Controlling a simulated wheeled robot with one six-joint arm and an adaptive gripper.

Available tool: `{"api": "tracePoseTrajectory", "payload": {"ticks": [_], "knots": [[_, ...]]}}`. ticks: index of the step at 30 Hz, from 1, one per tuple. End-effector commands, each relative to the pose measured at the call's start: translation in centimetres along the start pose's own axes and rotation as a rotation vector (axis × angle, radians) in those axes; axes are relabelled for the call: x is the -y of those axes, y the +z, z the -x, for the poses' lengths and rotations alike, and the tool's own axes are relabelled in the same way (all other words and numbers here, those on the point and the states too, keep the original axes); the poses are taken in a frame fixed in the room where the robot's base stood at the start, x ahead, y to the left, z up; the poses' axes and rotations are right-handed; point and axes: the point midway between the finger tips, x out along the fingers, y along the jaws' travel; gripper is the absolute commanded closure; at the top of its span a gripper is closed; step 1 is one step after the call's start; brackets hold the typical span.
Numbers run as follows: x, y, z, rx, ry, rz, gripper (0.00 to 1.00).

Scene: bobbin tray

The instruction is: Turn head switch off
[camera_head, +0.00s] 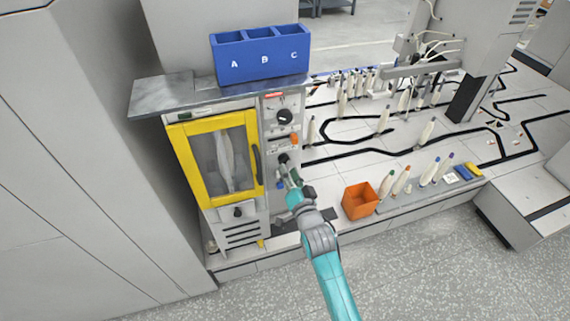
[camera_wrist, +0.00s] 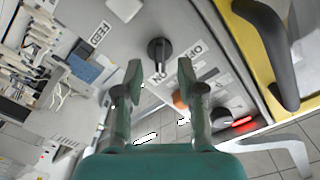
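The head switch is a black rotary knob (camera_wrist: 158,50) on a grey panel beside a HEAD label (camera_wrist: 100,33). Its lever appears to point at the ON marking (camera_wrist: 160,74); the OFF marking (camera_wrist: 189,52) is to its right. My gripper (camera_wrist: 161,71) is open and empty, its fingertips on either side of the lever end in the picture. I cannot tell whether they touch it. In the head view, the knob (camera_head: 283,158) sits low on the cabinet's control panel, just beyond my gripper (camera_head: 289,174), which partly covers that area.
A yellow-framed door (camera_head: 183,172) with a dark handle adjoins the panel. Another black knob (camera_head: 284,116) and an orange button (camera_head: 294,139) are above the switch. A blue A-B-C box (camera_head: 262,70) stands on top. An orange bin (camera_head: 360,201) and upright bobbins are at right.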

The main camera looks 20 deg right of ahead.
Motion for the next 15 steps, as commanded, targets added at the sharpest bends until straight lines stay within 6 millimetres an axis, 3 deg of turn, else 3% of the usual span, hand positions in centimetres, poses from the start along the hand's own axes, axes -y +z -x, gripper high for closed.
{"api": "tracePoseTrajectory", "payload": {"ticks": [6, 15], "knots": [[0.0, 0.0, -2.9, -0.001, 0.0, 0.0, 0.61], [0.0, 0.0, -4.2, -0.001, 0.0, 0.0, 0.61]]}}
